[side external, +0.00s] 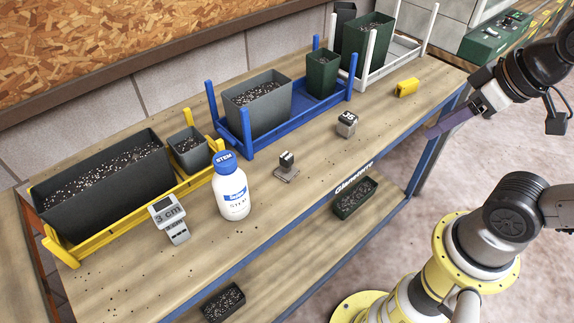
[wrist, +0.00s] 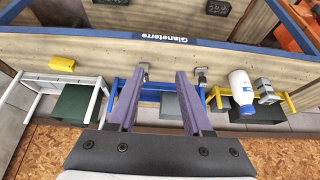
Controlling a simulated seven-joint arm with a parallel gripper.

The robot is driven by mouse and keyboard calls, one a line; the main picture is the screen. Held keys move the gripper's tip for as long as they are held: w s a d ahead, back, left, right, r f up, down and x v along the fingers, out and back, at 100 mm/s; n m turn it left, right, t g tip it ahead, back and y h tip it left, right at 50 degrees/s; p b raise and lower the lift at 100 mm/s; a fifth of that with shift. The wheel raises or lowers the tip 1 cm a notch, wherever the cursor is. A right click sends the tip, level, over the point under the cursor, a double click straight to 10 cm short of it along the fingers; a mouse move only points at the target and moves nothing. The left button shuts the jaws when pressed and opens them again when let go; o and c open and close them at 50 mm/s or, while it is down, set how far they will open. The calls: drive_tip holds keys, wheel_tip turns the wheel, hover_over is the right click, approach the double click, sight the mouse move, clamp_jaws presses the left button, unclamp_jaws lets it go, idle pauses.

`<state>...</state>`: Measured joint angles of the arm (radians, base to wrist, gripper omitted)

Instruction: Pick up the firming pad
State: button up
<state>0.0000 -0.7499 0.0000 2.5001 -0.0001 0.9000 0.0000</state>
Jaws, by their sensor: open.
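The likely firming pad (side external: 286,171) is a small grey flat plate with an upright block handle. It stands on the wooden bench between the white bottle and the grey cube. In the wrist view it appears as a small grey shape (wrist: 202,74) just right of the right finger, partly unclear. My gripper (side external: 444,124) has purple fingers and hangs beyond the bench's front right edge, well apart from the pad. In the wrist view my gripper (wrist: 160,75) is open, with nothing between its fingers.
Yellow, blue (side external: 247,147) and white racks with soil-filled pots line the back.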

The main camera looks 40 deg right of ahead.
idle(0.4)
drive_tip(key=o, duration=0.6)
